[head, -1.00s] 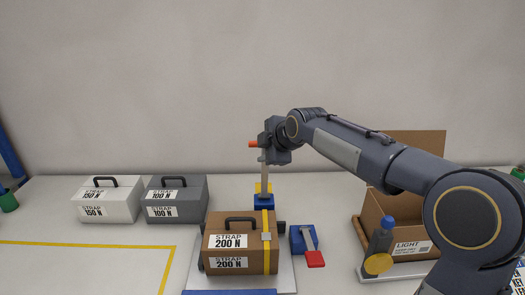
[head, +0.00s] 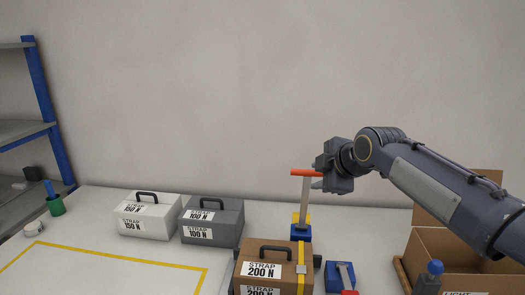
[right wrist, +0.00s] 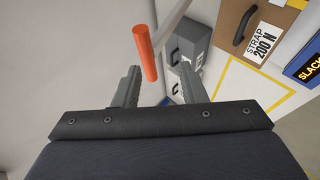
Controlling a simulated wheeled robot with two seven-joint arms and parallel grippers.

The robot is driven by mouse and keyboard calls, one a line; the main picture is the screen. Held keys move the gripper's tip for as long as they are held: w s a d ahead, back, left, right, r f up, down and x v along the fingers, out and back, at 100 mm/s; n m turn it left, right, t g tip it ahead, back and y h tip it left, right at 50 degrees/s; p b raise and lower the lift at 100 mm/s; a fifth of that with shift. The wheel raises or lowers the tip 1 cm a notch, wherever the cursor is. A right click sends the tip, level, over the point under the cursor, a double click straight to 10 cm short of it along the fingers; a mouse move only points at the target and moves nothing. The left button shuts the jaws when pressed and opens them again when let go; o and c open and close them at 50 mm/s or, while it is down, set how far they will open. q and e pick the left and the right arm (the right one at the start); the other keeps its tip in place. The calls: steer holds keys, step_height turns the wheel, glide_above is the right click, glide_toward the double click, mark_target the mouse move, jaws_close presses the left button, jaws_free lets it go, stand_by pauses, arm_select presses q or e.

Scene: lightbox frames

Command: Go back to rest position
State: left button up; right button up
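My right gripper (head: 317,178) is open at the right end of an orange handle (head: 303,172). The handle tops an upright grey lever (head: 306,200) on a blue and yellow base (head: 301,229). In the right wrist view the gripper fingers (right wrist: 158,84) are apart, and the orange handle (right wrist: 148,55) lies ahead of them, not clamped. The brown case marked STRAP 200 N (head: 275,264) stands in front of the base with a yellow strap over it. My left gripper is in neither view.
A white case (head: 150,217) and a grey case (head: 212,221) stand to the left. A blue block with a red-tipped lever (head: 342,277) and an open cardboard box (head: 450,255) are to the right. A display reading SLACK (right wrist: 309,70) shows in the wrist view.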

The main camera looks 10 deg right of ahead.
steer(key=s+f+m+g, duration=0.1)
steer(key=s+f+m, duration=0.5)
steer(key=s, duration=0.5)
steer(key=s+a+f+m+g+y, duration=0.1)
steer(key=s+f+m+g, duration=0.1)
steer(key=s+f+m, duration=0.4)
steer(key=s+a+f+m+g, duration=0.1)
steer(key=s+f+m, duration=0.5)
steer(key=s, duration=1)
steer(key=shift+f+y, duration=0.3)
steer(key=shift+f, duration=0.65)
